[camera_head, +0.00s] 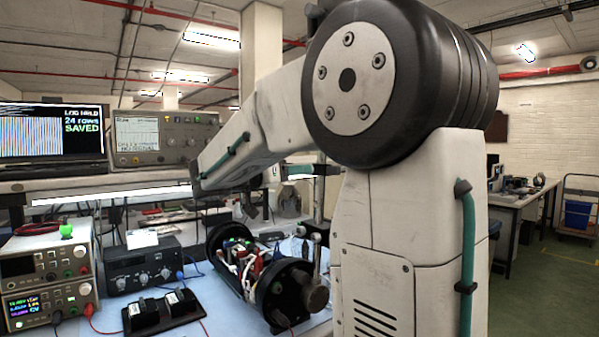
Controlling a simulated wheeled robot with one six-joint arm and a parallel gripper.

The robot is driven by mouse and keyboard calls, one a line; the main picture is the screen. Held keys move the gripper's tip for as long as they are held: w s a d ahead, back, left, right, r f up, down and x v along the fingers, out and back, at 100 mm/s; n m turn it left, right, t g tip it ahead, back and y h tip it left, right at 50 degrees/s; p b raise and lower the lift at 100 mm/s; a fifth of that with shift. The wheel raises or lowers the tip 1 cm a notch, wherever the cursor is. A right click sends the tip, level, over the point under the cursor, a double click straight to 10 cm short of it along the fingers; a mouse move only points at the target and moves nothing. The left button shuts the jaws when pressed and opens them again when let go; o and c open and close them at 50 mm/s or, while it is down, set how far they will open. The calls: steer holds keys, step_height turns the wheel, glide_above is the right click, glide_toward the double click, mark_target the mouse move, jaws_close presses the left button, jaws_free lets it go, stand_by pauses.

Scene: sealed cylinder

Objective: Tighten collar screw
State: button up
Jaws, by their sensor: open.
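An open cylinder assembly lies on the blue mat (215,290), with a black end ring (272,287) toward me and another black ring (216,240) farther back. Wires and a green circuit board (238,243) show between the rings. I cannot make out the collar screw itself. My gripper (248,207) is small and dark, above and behind the far part of the cylinder. It is open, appears empty and is partly hidden by my arm.
Bench instruments (50,275) stand at the left, with a dark control box (142,264) and a black two-part holder (160,310) nearer the cylinder. A screen (52,130) reads "24 rows SAVED". My arm covers much of the bench's right side.

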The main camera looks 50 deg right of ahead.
steer(key=shift+x, duration=0.95)
steer(key=c, duration=1)
